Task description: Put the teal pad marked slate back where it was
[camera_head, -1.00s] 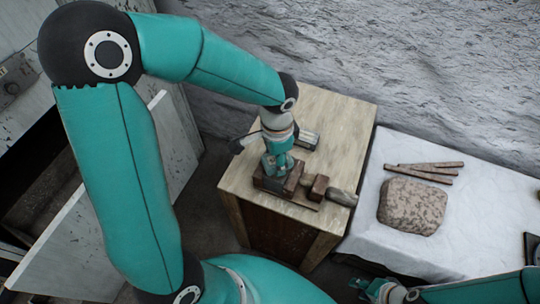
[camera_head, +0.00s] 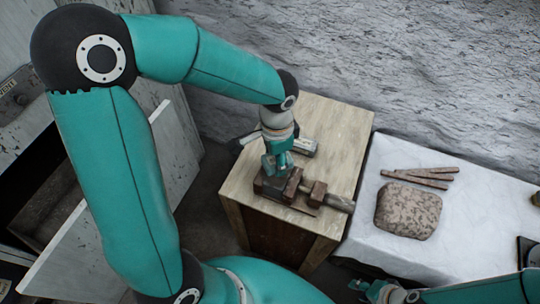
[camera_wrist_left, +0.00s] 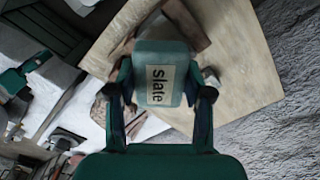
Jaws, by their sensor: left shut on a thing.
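The teal pad marked slate (camera_wrist_left: 160,85) is between the fingers of my left gripper (camera_wrist_left: 160,98), its white label facing the wrist camera. My left gripper (camera_head: 278,165) is shut on the pad, just over the brown vise (camera_head: 302,190) on the wooden bench. In the head view the pad is hard to tell from the teal fingers. I cannot tell whether it touches the vise. My right gripper (camera_head: 368,290) is at the bottom edge of the head view, partly cut off, and its jaw opening is unclear.
The wooden bench top (camera_head: 340,135) is mostly bare, with a grey tool (camera_head: 304,147) behind the gripper. On the white-covered table to the right lie a speckled stone block (camera_head: 408,210) and several brown sticks (camera_head: 420,176). A rough grey wall stands behind.

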